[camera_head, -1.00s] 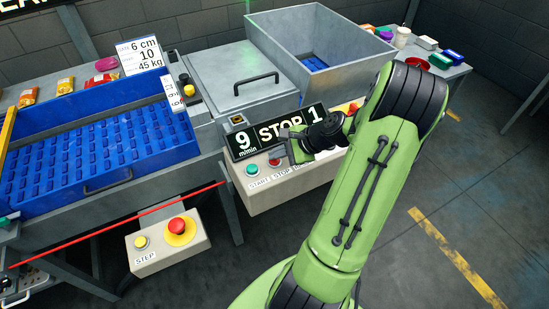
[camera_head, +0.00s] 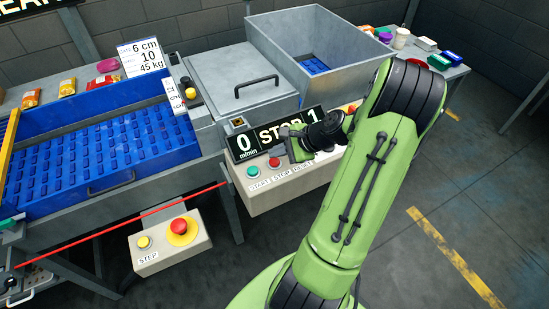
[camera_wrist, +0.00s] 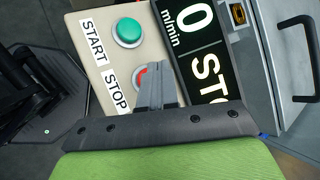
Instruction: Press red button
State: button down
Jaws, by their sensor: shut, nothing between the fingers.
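The red STOP button (camera_head: 274,162) sits on the beige control box (camera_head: 255,205), right of the green START button (camera_head: 253,171). My gripper (camera_head: 287,145) is shut and empty, just beside the red button and in front of the dark display. In the wrist view the shut fingers (camera_wrist: 151,66) partly cover the red button (camera_wrist: 138,74), and the green button (camera_wrist: 128,33) is fully visible. I cannot tell whether the fingertips touch the red button. The display (camera_head: 262,138) reads 0 m/min, STOP and 1.
A lower STEP box (camera_head: 165,250) carries a yellow button and a red mushroom button (camera_head: 179,225) on a yellow base. A blue tray (camera_head: 110,187), a lidded metal box with a handle (camera_head: 257,82) and an open metal bin (camera_head: 345,75) stand behind.

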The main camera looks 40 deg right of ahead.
aim_at(277, 162)
notch_tip(277, 162, up, 5)
jog(key=p, duration=0.5)
jog(key=shift+r, duration=0.1)
jog(key=shift+a, duration=0.1)
dwell(1.1)
jog(key=s+a+r+n+g+h, duration=0.1)
jog(key=a+r+n+g, duration=0.1)
jog(key=a+r+n, duration=0.45)
jog(key=s+a+r+n+g+h, duration=0.2)
jog(key=a+r+n, duration=0.2)
jog(key=a+n, duration=0.45)
jog(key=s+a+r+n, duration=0.3)
jog(key=s+a, duration=0.1)
jog(key=s, duration=0.2)
jog(key=s+a+r+n+t, duration=0.1)
jog(key=s+a+r+n, duration=0.1)
jog(key=s+a+n, duration=0.2)
jog(key=shift+s+r+h, duration=0.4)
jog(key=shift+s, duration=0.45)
